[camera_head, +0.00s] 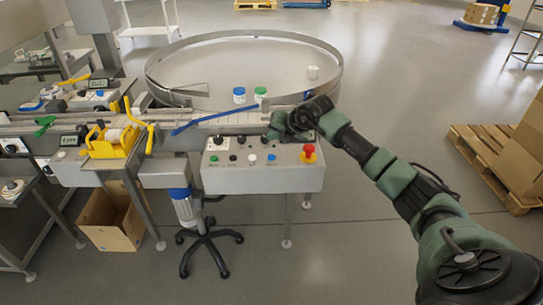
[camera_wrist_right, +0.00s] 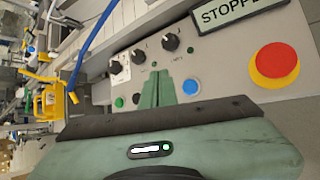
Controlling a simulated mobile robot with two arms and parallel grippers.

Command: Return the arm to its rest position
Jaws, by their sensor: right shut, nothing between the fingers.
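My right arm (camera_head: 395,178) comes in from the right side of the head view and reaches to the control panel (camera_head: 232,181). My right gripper (camera_head: 277,124) is over the panel's upper right part, shut and empty. In the right wrist view the green fingers (camera_wrist_right: 157,90) are together in front of the panel face, near a blue button (camera_wrist_right: 191,87) and black knobs. I cannot tell whether the fingertips touch the panel. A red and yellow emergency stop button (camera_head: 309,152) is to the right of the gripper; it also shows in the wrist view (camera_wrist_right: 276,65). My left gripper is not in view.
A yellow machine part (camera_head: 112,143) is on the left. Boxes on a pallet (camera_head: 480,160) stand right. Floor between panel and pallet is clear.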

